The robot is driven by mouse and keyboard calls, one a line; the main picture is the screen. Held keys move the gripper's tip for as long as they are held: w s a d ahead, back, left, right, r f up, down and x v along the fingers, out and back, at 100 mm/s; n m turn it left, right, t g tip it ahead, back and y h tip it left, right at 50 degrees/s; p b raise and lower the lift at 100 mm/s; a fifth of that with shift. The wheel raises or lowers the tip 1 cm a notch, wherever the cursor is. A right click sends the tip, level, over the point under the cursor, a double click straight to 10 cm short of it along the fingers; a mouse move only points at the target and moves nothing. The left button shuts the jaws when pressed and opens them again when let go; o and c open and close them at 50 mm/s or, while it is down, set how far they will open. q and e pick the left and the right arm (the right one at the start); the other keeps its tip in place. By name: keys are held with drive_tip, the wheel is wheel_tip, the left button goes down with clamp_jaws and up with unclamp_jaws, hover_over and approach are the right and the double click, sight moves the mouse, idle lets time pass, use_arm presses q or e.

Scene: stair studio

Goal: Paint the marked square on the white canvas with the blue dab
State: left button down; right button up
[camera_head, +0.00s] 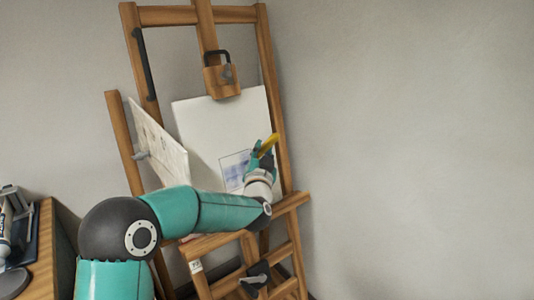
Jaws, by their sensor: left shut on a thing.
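The white canvas (205,122) stands on the wooden easel, leaning back. A marked square outline shows low on it, with a patch of blue paint (234,176) inside. My left arm reaches across from the left, and my left gripper (263,151) is in front of the canvas at the square's right side. It is shut on a yellow-handled tool (268,144), which looks like a brush. The tool's working end is hidden by the gripper, so I cannot tell whether it touches the canvas. My right gripper is not in view.
The wooden easel (277,100) frames the canvas, with a ledge below. A second, tilted panel (160,147) stands to its left. A wooden desk (45,245) with dark items on it is at the lower left. The right is bare wall.

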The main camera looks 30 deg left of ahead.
use_arm(q)
drive_tip(key=shift+s+a+b, duration=1.65)
drive_tip(key=shift+s+b, duration=0.85)
drive_tip(key=shift+s, duration=1.65)
drive_tip(key=shift+w+d+r+p, duration=0.2)
drive_tip(key=shift+w+d+p, duration=0.55)
drive_tip(key=shift+w, duration=1)
drive_tip(key=shift+w+d+r+p, duration=0.2)
drive_tip(key=shift+w+d+p, duration=0.55)
drive_tip(key=shift+w, duration=1.05)
drive_tip(key=shift+w+d+r+p, duration=0.2)
drive_tip(key=shift+w+d+p, duration=0.3)
drive_tip(key=shift+w+p, duration=0.9)
drive_tip(key=shift+w+a+r, duration=0.2)
drive_tip(key=shift+w+r, duration=0.25)
drive_tip(key=shift+r, duration=0.15)
drive_tip(key=shift+s+a+b, duration=0.3)
drive_tip(key=shift+s+b, duration=0.05)
drive_tip(key=shift+s, duration=0.2)
drive_tip(key=shift+s+a+b, duration=0.25)
drive_tip(key=shift+s+b, duration=0.05)
drive_tip(key=shift+s, duration=0.25)
drive_tip(key=s+a+b, duration=0.2)
drive_tip(key=s+b, duration=0.1)
drive_tip(key=s, duration=0.3)
drive_tip(key=shift+s+a+b, duration=0.15)
drive_tip(key=shift+a+b, duration=0.05)
drive_tip(key=shift+b, duration=0.2)
